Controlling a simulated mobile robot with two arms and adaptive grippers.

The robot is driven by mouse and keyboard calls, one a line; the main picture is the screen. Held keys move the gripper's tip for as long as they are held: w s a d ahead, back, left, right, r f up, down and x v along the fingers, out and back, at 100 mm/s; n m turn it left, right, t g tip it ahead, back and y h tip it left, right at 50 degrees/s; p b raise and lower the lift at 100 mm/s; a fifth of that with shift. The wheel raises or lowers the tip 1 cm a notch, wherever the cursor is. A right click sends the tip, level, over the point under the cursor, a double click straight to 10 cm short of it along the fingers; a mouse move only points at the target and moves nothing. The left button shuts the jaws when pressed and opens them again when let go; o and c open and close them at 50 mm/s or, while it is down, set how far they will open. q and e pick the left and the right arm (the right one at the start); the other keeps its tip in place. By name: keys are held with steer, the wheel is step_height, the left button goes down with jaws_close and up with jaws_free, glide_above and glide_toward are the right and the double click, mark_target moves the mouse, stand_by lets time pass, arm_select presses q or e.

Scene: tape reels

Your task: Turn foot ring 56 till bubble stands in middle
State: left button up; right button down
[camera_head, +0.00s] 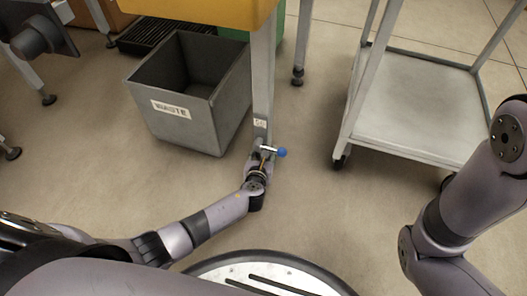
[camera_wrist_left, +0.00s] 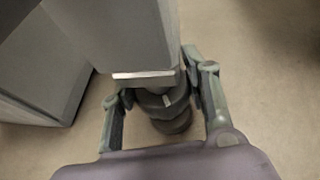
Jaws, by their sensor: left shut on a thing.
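The table leg (camera_head: 262,75) carries a small label (camera_head: 260,122) that seems to read 56. My left gripper (camera_head: 261,165) is at the bottom of this leg. In the left wrist view, the dark foot ring (camera_wrist_left: 158,104) with a pale mark sits under the leg's end, above a round foot (camera_wrist_left: 172,124). The fingers of my left gripper (camera_wrist_left: 160,88) stand on both sides of the ring, shut on it. A blue knob (camera_head: 281,152) on a pale rod sticks out right beside the gripper. No bubble shows. My right gripper is outside the views.
A grey waste bin (camera_head: 185,122) stands close left of the leg. A white trolley (camera_head: 410,110) on castors stands to the right. Another table foot (camera_head: 298,76) is behind. The floor between leg and trolley is clear.

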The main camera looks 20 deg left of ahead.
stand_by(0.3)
arm_select(q)
steer(key=o, duration=1.2)
